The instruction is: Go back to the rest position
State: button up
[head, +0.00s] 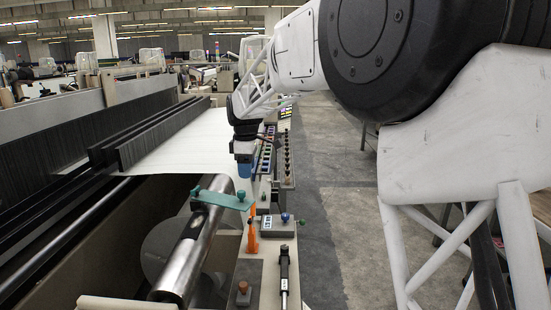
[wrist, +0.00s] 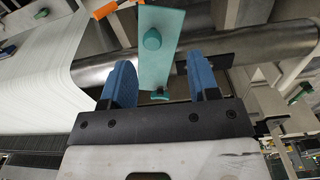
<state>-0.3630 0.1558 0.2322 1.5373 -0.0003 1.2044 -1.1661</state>
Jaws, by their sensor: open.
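My gripper (head: 244,168) hangs above the loom's front rail in the head view, its blue fingers pointing down. In the wrist view, the two blue fingers of my gripper (wrist: 160,65) stand apart with nothing held between them. A teal plate with a round knob (head: 222,200) lies across the shiny metal roller (head: 190,255), in front of and below my gripper. In the wrist view the teal plate (wrist: 158,70) shows beyond the gap between the fingers; the exact distance cannot be told.
White fabric (head: 185,145) runs across the loom to the left. An orange tool (head: 253,232), a grey box with a blue knob (head: 277,226) and a black-handled tool (head: 284,270) are on the right-hand ledge. Beyond it, the grey floor (head: 335,190) is partly clear.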

jog(key=s+d+r+m+t, duration=0.1)
jog(key=s+d+r+m, duration=0.2)
jog(key=s+d+m, duration=1.25)
jog(key=s+d+f, duration=0.3)
jog(key=s+d, duration=0.1)
jog(key=s, duration=0.7)
jog(key=s+d+f+m+t, duration=0.1)
jog(key=s+d+f, duration=0.2)
jog(key=s, duration=0.7)
jog(key=s+d+f+m, duration=0.1)
jog(key=s+d+f, duration=0.2)
jog(key=s+d, duration=0.4)
jog(key=s, duration=0.4)
jog(key=shift+s+d+f, duration=0.2)
jog(key=shift+s+f, duration=0.05)
jog(key=shift+s, duration=0.05)
